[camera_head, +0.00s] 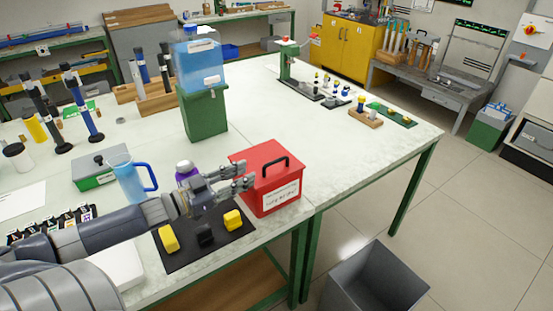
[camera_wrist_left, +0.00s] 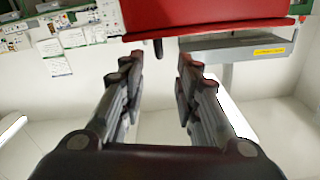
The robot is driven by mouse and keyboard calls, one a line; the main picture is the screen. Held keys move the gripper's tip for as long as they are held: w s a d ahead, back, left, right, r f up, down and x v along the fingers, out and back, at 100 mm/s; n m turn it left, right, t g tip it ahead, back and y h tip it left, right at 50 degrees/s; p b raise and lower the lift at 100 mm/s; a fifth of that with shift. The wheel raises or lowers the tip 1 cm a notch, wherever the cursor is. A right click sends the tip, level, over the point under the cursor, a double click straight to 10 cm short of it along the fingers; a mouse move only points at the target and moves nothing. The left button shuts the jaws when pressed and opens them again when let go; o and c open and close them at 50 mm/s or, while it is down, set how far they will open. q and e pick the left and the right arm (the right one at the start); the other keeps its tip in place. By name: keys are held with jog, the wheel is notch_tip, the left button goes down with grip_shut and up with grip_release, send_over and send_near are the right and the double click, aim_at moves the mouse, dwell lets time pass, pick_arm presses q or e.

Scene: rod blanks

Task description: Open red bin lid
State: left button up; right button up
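The red bin (camera_head: 284,198) stands near the front edge of the white table, with a white label on its front. Its red lid (camera_head: 254,160) lies closed on top and carries a black arched handle (camera_head: 273,167). My left gripper (camera_head: 247,176) is at the left side of the bin, its fingers pointing toward it. The fingers are apart with nothing between them. In the left wrist view the open gripper (camera_wrist_left: 160,58) faces the red bin (camera_wrist_left: 210,16) across the top. Whether the fingertips touch the bin cannot be told. My right gripper is not in view.
A black mat (camera_head: 190,253) with yellow blocks lies under my left arm. A blue mug (camera_head: 128,180) and a purple-and-white bottle (camera_head: 186,172) stand close behind it. A green stand with a blue water container (camera_head: 199,68) is behind. A grey bin (camera_head: 375,283) is on the floor.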

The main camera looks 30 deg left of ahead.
aim_at(273, 163)
pick_arm(q)
jog(key=x, duration=0.2)
jog(key=shift+w+d+r, duration=0.15)
jog(key=shift+w, duration=0.05)
jog(key=x, duration=0.5)
jog(key=shift+w, duration=0.1)
jog(key=shift+w+d, duration=0.25)
jog(key=shift+w, duration=0.4)
jog(key=shift+w+d, duration=0.3)
jog(key=shift+w, duration=0.2)
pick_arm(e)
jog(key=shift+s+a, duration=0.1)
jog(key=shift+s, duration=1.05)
pick_arm(q)
grip_shut()
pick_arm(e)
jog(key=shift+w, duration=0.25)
